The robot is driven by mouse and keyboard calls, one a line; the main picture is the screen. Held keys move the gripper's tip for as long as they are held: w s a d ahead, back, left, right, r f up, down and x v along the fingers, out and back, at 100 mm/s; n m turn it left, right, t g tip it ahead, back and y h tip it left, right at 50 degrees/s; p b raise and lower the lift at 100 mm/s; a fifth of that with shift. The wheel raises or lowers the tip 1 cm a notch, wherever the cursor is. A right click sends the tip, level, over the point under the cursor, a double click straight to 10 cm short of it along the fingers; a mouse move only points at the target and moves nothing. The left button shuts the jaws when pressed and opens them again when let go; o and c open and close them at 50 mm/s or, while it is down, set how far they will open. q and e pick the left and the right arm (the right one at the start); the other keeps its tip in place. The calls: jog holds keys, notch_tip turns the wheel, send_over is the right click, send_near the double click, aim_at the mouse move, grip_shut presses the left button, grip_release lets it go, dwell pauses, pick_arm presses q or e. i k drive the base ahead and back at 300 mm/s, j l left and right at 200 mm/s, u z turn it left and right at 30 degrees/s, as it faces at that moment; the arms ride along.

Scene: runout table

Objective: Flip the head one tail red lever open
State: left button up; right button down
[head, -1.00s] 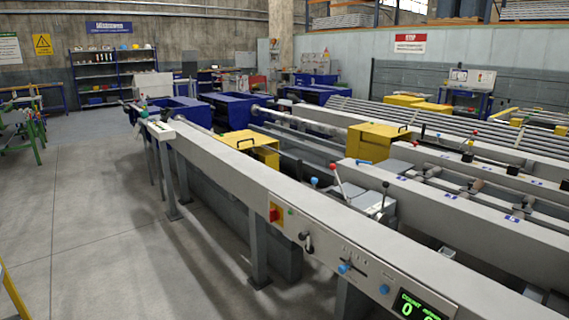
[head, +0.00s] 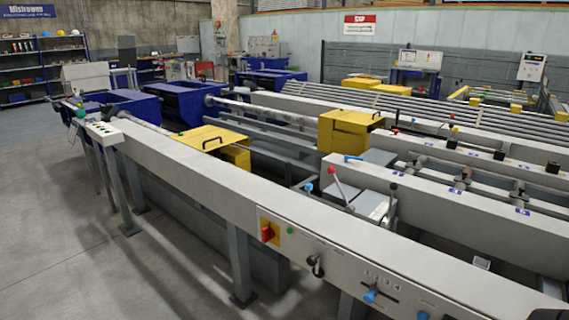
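A thin lever with a red ball knob (head: 332,168) rises, tilted to the left, from a grey head unit (head: 372,205) behind the long grey front rail. A blue knob (head: 308,187) is just left of it and a black-tipped lever (head: 393,188) just right. A red rotary switch (head: 267,233) on a yellow plate is on the front face of the rail. I cannot tell from the frames which red part is the tail lever. Neither of my grippers is in view.
The long grey front rail (head: 200,170) runs across the view and blocks the way to the levers. Yellow covers (head: 345,132) stand behind. Blue knobs (head: 369,297) sit on the rail's front panel. Free concrete floor (head: 50,230) lies at the left.

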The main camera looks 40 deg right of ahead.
aim_at(350, 209)
jog(key=i+z, duration=0.15)
jog(key=i, duration=0.4)
jog(key=i+j+z, duration=0.1)
jog(key=i, duration=0.45)
jog(key=i+j+z, duration=0.15)
jog(key=i+z, duration=0.25)
jog(key=i+j+z, duration=0.2)
jog(key=z, duration=0.15)
jog(key=i+j+z, duration=0.5)
jog(key=j+z, duration=0.15)
jog(key=z, duration=0.15)
jog(key=i+j+z, duration=0.15)
jog(key=j, duration=0.15)
jog(key=i+j+z, duration=0.15)
jog(key=j, duration=0.15)
jog(key=j+z, duration=0.15)
jog(key=j, duration=0.15)
